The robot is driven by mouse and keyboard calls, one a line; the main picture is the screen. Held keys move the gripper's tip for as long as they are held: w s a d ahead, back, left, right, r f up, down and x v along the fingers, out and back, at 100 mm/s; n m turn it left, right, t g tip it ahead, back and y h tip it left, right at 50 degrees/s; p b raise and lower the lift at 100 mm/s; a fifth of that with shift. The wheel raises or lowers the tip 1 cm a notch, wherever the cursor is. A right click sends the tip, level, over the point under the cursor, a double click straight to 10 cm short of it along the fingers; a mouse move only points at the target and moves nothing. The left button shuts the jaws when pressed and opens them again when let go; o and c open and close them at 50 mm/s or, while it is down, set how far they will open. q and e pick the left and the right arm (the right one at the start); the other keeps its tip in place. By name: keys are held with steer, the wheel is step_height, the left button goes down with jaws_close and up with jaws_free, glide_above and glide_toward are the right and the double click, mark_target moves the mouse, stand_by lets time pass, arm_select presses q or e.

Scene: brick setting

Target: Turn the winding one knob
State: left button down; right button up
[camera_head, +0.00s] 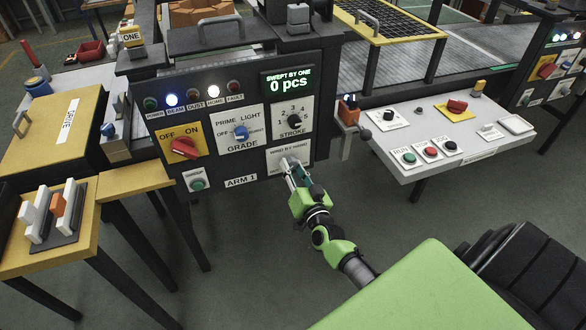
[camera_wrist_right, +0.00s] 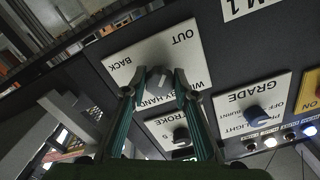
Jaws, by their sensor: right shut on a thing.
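The winding knob (camera_wrist_right: 160,76) is grey and sits on a white plate (camera_wrist_right: 117,64) lettered with "HAND", "OUT" and "BACK", seen upside down in the right wrist view. My right gripper (camera_head: 287,166) reaches up to this plate at the lower right of the dark control panel (camera_head: 226,184). In the right wrist view its two fingers are on either side of the knob, shut on it. In the head view the gripper covers most of the knob. My left gripper is not in view.
The stroke knob (camera_head: 294,121) is just above, the blue grade knob (camera_head: 241,131) up left, the red off/on switch (camera_head: 184,148) farther left. A display (camera_head: 288,81) reads "0 pcs". A grey side table (camera_head: 447,136) with buttons stands to the right.

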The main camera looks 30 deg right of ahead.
steer(key=shift+m, duration=1.1)
steer(key=o, duration=1.1)
steer(key=v, duration=1.2)
steer(key=shift+a, duration=0.1)
